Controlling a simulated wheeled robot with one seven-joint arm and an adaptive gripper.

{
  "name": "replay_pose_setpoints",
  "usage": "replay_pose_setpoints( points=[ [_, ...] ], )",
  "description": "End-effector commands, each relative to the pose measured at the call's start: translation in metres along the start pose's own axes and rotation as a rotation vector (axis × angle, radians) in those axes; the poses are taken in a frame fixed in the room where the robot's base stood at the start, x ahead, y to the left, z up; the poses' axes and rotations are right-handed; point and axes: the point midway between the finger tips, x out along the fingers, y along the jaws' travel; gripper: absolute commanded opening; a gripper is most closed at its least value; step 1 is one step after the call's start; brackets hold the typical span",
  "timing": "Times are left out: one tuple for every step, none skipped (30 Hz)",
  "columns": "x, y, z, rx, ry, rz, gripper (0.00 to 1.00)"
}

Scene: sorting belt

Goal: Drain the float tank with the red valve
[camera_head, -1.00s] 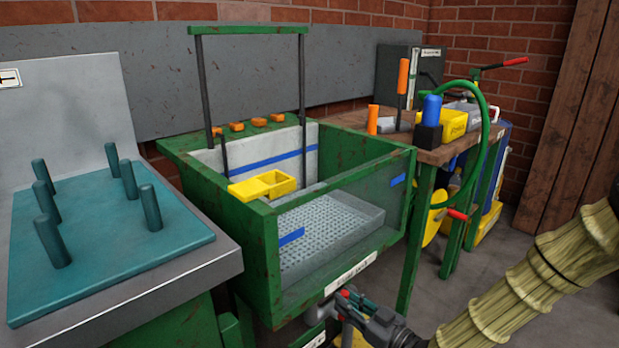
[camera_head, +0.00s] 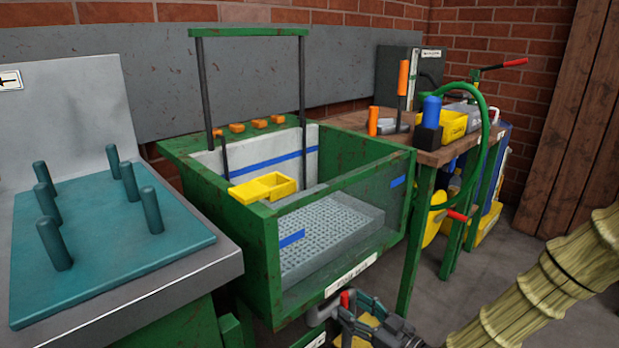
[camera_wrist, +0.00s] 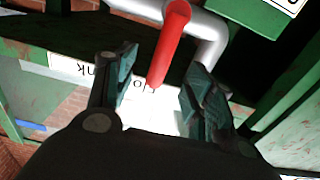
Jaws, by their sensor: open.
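The float tank (camera_head: 263,248) is a green, worn open-topped box with a clear front, a perforated grey tray inside and blue level marks. A grey drain pipe (camera_head: 318,313) comes out below its front edge and also shows in the wrist view (camera_wrist: 212,32). The red valve (camera_wrist: 170,45) is a red lever on this pipe; in the head view only a small red part (camera_head: 345,299) shows. My gripper (camera_wrist: 160,92) is open, with its two teal fingers on either side of the lever's lower end. I cannot tell whether either finger touches it.
A yellow tray (camera_head: 263,187) sits at the tank's left rim. A teal peg board (camera_head: 110,255) stands on the left bench. The wooden table (camera_head: 440,155) at right holds bins and tools, with a green hose (camera_head: 486,150) looping beside it.

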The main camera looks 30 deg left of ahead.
Motion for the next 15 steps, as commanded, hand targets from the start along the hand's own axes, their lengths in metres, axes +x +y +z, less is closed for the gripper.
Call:
replay_pose_setpoints(
  points=[
    [-0.004, 0.000, -0.001, 0.000, 0.000, 0.000, 0.54],
    [-0.006, 0.000, -0.001, 0.000, 0.000, 0.000, 0.54],
    [-0.009, 0.000, -0.001, 0.000, -0.001, 0.000, 0.54],
    [-0.012, 0.000, -0.001, 0.000, -0.001, 0.000, 0.54],
    [-0.014, 0.001, -0.001, 0.000, -0.001, 0.001, 0.54],
    [-0.017, 0.001, -0.001, 0.000, -0.001, 0.001, 0.54],
    [-0.019, 0.001, -0.001, 0.001, -0.001, 0.001, 0.54],
    [-0.022, 0.001, -0.001, 0.001, 0.000, 0.001, 0.54],
    [-0.025, 0.001, -0.001, 0.001, 0.000, 0.001, 0.54],
    [-0.027, 0.000, -0.001, 0.001, 0.000, 0.001, 0.54],
    [-0.029, 0.000, -0.001, 0.001, 0.000, 0.000, 0.54],
    [-0.032, 0.000, -0.001, 0.000, 0.000, 0.000, 0.54],
    [-0.034, 0.000, -0.001, 0.000, 0.000, 0.000, 0.54],
    [-0.036, 0.000, -0.001, 0.000, 0.000, 0.000, 0.54],
    [-0.040, 0.001, 0.000, 0.000, -0.001, 0.001, 0.54]
  ],
)
